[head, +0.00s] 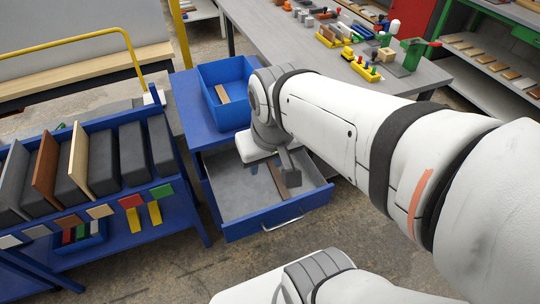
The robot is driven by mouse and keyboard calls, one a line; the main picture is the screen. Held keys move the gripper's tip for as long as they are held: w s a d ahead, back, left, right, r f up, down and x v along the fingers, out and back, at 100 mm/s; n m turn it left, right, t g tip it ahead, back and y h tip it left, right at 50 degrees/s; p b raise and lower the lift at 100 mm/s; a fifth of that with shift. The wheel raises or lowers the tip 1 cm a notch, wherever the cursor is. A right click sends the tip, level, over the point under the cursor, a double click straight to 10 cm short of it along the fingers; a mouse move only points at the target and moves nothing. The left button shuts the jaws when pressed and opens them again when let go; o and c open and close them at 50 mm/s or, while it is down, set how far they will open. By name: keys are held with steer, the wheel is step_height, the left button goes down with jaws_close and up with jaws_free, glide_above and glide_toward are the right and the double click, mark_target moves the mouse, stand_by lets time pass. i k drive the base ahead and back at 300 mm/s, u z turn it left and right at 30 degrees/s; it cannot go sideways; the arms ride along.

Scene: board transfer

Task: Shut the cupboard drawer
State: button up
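The blue cupboard (188,98) stands left of centre in the head view. Its drawer (232,195) is pulled out toward me, with a grey inside, a blue front and a light handle (283,223). A brown board (276,180) lies in the drawer. My gripper (289,162) is over the drawer's back right part, behind the handle. Only dark parts of it show below my wrist, so I cannot tell whether it is open or shut. My arm hides part of the cupboard and the drawer's back right.
A blue bin (228,72) with a wooden piece sits on the cupboard. A blue rack (115,195) holding dark and wooden boards stands close at left. A grey table (275,35) with several small items is behind. Bare floor (230,260) lies before the drawer.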

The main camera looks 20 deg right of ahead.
mark_target(248, 204)
steer(key=z, duration=3.05)
steer(key=k, duration=0.4)
steer(key=u, duration=2.9)
